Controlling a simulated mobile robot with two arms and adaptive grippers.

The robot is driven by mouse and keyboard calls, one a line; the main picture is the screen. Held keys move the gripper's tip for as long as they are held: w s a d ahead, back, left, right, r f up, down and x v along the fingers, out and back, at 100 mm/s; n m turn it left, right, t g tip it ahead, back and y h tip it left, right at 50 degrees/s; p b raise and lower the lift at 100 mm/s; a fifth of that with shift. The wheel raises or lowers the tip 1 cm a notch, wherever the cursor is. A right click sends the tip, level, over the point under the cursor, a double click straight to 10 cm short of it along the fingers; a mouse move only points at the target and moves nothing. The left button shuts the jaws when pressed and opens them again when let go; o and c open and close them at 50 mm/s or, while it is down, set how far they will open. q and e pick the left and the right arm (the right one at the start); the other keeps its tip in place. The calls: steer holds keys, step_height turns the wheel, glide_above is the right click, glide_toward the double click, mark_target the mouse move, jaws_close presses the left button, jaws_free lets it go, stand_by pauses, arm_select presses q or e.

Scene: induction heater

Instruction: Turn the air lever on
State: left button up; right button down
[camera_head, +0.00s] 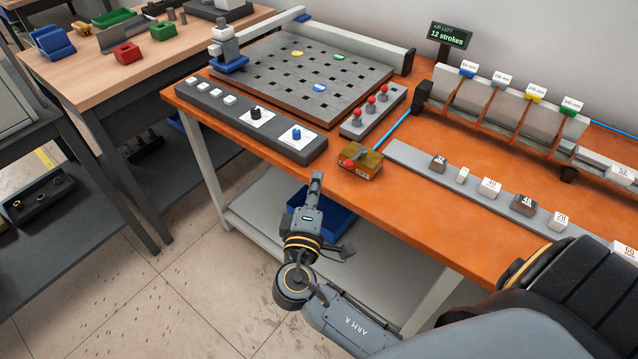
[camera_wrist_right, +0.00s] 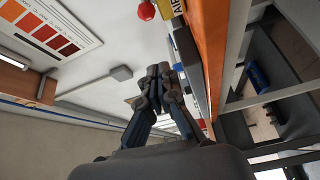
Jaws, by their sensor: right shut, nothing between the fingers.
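The air valve is a small brass-coloured block (camera_head: 366,165) with a lettered front, at the front edge of the orange table. A red knob (camera_head: 347,163), apparently its lever end, sits at its left side. In the right wrist view a red ball knob (camera_wrist_right: 147,11) and part of a yellow label reading AIR (camera_wrist_right: 178,6) show at the top edge. My right gripper (camera_head: 317,179) is shut and empty, in front of the table edge, left of and below the valve, apart from the knob. Its closed fingers also show in the right wrist view (camera_wrist_right: 160,72). My left gripper is out of view.
A grey panel (camera_head: 215,107) with buttons and dials lies left of the valve. A strip with red-knobbed levers (camera_head: 372,110) stands behind it. A blue hose (camera_head: 391,132) runs back from the valve. A grey rail with labelled blocks (camera_head: 411,156) lies right. A blue bin (camera_head: 327,215) is below.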

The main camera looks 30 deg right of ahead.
mark_target(356, 157)
steer(key=p+x, duration=0.1)
steer(key=x, duration=0.6)
steer(key=shift+d+r, duration=0.1)
steer(key=shift+d, duration=0.1)
steer(key=s, duration=0.1)
steer(key=s+d+p, duration=0.1)
steer(key=s, duration=0.1)
steer(key=shift+d+f, duration=0.2)
steer(key=shift+f, duration=0.05)
steer(key=shift+s+d, duration=0.15)
steer(key=shift+s, duration=0.1)
steer(key=shift+f, duration=0.1)
